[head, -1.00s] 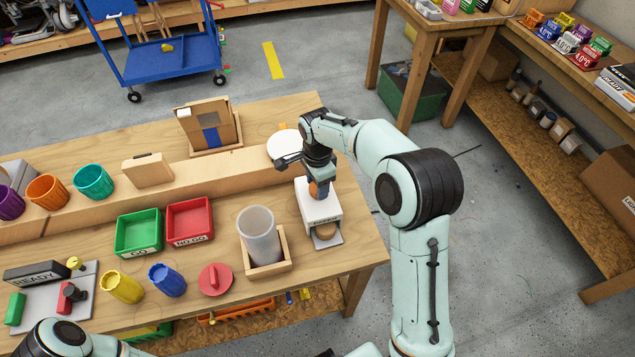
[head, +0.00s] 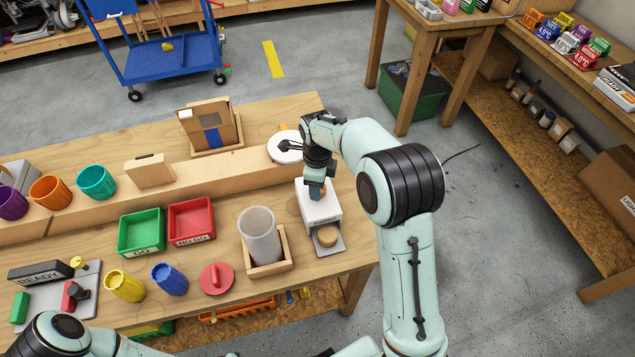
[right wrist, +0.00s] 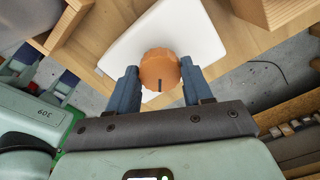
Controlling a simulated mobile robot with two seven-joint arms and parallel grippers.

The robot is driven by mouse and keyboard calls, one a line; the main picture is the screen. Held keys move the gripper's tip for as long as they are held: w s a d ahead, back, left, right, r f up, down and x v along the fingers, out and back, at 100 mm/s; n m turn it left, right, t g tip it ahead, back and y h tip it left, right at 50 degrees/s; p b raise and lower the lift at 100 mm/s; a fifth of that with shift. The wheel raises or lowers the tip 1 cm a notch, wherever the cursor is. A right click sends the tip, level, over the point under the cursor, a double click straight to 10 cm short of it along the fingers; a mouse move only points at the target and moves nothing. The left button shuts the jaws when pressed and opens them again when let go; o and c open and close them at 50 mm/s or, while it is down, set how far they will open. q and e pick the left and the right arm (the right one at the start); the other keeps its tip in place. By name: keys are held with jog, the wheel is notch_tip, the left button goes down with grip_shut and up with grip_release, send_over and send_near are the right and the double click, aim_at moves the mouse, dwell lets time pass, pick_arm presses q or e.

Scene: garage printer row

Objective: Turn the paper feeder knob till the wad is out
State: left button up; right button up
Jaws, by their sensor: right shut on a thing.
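The white paper feeder (head: 321,213) stands at the right end of the workbench. Its orange knob (right wrist: 158,66) is on top, with a dark mark on its near side in the right wrist view. My right gripper (head: 316,188) points down at the feeder and is shut on the knob, one blue finger on each side, also seen in the right wrist view (right wrist: 160,76). A round tan wad (head: 327,236) lies on the grey plate (head: 329,250) at the feeder's front, its whole round outline showing. My left gripper is out of view; only part of that arm shows at lower left.
A frosted cup (head: 259,232) in a wooden holder stands just left of the feeder. A red lidded piece (head: 216,279), green tray (head: 141,231) and red tray (head: 191,221) lie further left. A white disc (head: 285,147) sits behind. The bench's right edge is close to the feeder.

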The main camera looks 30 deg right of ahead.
dwell(0.5)
jog(key=o, duration=1)
jog(key=shift+o, duration=0.2)
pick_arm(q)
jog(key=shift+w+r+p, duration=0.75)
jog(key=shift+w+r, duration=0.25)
pick_arm(e)
notch_tip(320, 180, up, 14)
jog(key=shift+f, duration=0.25)
